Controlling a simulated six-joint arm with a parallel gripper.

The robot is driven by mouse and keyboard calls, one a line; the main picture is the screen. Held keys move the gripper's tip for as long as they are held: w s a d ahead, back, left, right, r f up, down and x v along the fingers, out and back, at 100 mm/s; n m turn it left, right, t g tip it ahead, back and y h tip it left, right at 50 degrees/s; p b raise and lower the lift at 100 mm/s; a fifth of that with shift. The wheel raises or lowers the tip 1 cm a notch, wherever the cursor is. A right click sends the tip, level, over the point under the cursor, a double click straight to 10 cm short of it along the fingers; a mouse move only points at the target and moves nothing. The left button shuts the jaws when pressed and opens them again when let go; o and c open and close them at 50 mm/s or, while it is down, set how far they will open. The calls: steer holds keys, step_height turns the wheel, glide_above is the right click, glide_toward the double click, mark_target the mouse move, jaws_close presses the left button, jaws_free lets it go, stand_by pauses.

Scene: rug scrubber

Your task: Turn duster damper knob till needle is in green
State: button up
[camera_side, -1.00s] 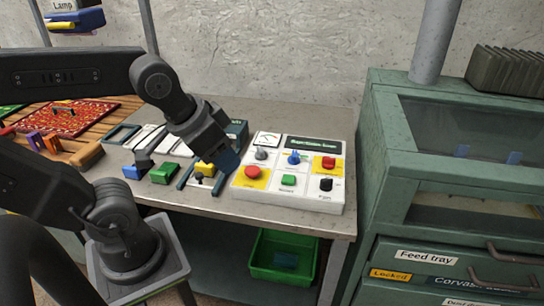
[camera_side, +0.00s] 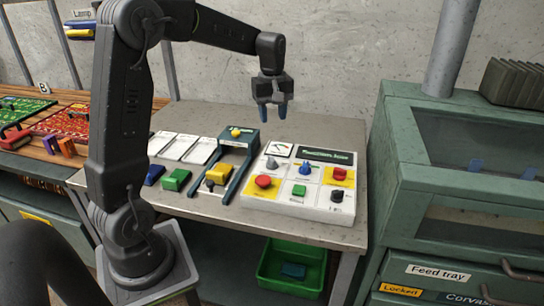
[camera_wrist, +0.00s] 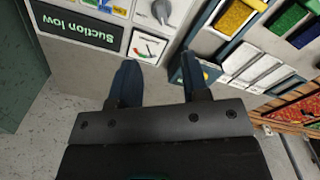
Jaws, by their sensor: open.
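The white control panel (camera_side: 318,207) lies on the grey bench. The small dial gauge (camera_side: 279,150) is at its back left corner, and it shows upside down in the wrist view (camera_wrist: 148,47). Green and red marks show on its face; I cannot make out the needle surely. A grey knob (camera_side: 272,163) sits just in front of the gauge, partly in view at the top of the wrist view (camera_wrist: 161,10). Its label is not readable. My gripper (camera_side: 274,113) is open and empty, fingers down, raised above the back of the panel, clear of the knob.
A dark display (camera_wrist: 77,24) beside the gauge reads "Suction low" in green. The panel also has a blue knob (camera_side: 305,169), a red button (camera_side: 264,182) and a black knob (camera_side: 336,196). A dark blue frame (camera_side: 240,138) stands left of the panel. A green cabinet (camera_side: 440,160) stands right.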

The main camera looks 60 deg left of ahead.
mark_target(272, 158)
steer(key=shift+n, duration=0.4)
steer(key=f, duration=0.5)
steer(key=a+f, duration=0.1)
steer(key=f, duration=0.8)
steer(key=shift+w+a+f, duration=0.15)
steer(key=shift+w+f, duration=0.1)
steer(key=shift+f, duration=0.1)
steer(key=shift+c, duration=0.4)
jaws_close()
